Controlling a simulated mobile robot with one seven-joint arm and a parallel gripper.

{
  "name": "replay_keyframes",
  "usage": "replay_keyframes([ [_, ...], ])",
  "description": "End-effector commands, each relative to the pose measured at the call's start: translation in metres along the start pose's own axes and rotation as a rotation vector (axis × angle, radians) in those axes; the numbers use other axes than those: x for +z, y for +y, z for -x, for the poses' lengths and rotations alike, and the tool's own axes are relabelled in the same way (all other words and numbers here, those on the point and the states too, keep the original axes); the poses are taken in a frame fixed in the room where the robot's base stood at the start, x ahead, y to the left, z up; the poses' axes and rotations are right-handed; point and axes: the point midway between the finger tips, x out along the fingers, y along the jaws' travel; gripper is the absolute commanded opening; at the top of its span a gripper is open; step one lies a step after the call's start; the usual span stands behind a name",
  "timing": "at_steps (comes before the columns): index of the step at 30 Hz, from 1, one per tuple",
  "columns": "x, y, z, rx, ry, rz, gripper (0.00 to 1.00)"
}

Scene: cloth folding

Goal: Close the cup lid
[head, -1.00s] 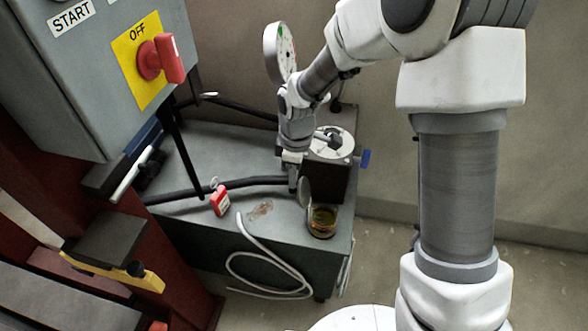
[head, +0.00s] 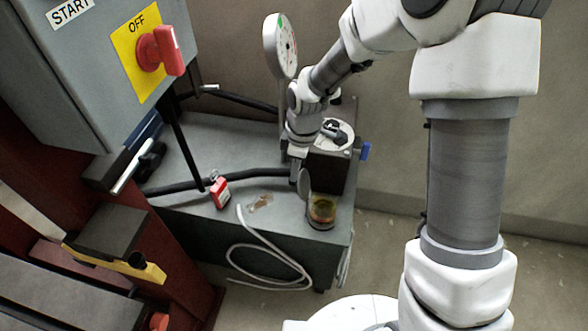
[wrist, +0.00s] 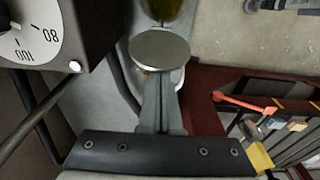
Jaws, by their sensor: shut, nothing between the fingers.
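The cup (head: 321,212) is a small glass holding amber-green liquid at the right front corner of the grey bench. Its round grey lid (head: 304,184) stands upright on edge at the cup's left rim, open. In the wrist view the lid (wrist: 159,48) is a pale disc beyond the fingertips, and part of the cup (wrist: 165,9) shows at the top edge. My gripper (head: 295,177) points down just left of the lid, shut and empty. In the wrist view my gripper (wrist: 160,80) reaches toward the disc; I cannot tell whether they touch.
A dark box (head: 327,168) with a round top stands behind the cup, with a dial gauge (head: 281,47) nearby. A red tag (head: 220,192), a black hose and a white cable (head: 262,250) lie to the left. A control box with a red switch (head: 158,50) is at upper left.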

Motion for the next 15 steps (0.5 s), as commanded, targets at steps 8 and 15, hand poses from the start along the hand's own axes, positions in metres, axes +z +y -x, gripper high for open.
replay_keyframes([
  [8, 0.004, 0.000, 0.002, -0.001, 0.032, -0.001, 0.00],
  [15, 0.011, 0.000, 0.006, -0.002, 0.100, -0.005, 0.00],
])
